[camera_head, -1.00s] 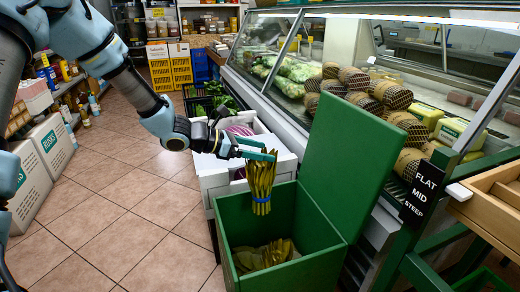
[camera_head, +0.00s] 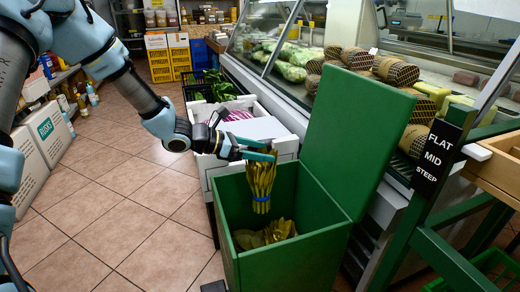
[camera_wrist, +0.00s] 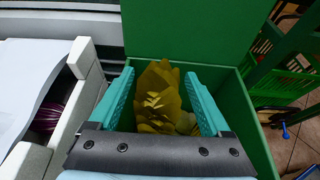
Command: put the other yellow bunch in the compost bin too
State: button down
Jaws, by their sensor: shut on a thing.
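My gripper (camera_head: 262,156) is shut on a yellow bunch (camera_head: 261,182) with a blue band around its lower part. The bunch hangs upright over the open green compost bin (camera_head: 290,262), its lower end around the level of the bin's rim. Inside the bin, another yellowish heap (camera_head: 268,234) lies low down, partly hidden by the front wall. In the wrist view the held bunch (camera_wrist: 157,95) shows between the two teal fingers, with the green bin around it. The blue band is hidden there.
The bin's raised green lid (camera_head: 358,135) stands behind it on the right. White crates (camera_head: 255,133) stand close behind and left of the bin. A sign reading FLAT, MID, STEEP (camera_head: 436,158) and a wooden stand are at right. Tiled floor at left is clear.

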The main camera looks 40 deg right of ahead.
jog(key=shift+f+b, duration=3.75)
jog(key=shift+f, duration=1.5)
grip_release()
jog(key=shift+a, duration=0.1)
jog(key=p+v, duration=0.2)
jog(key=v, duration=0.8)
jog(key=shift+w+a, duration=0.15)
jog(key=shift+a, duration=0.1)
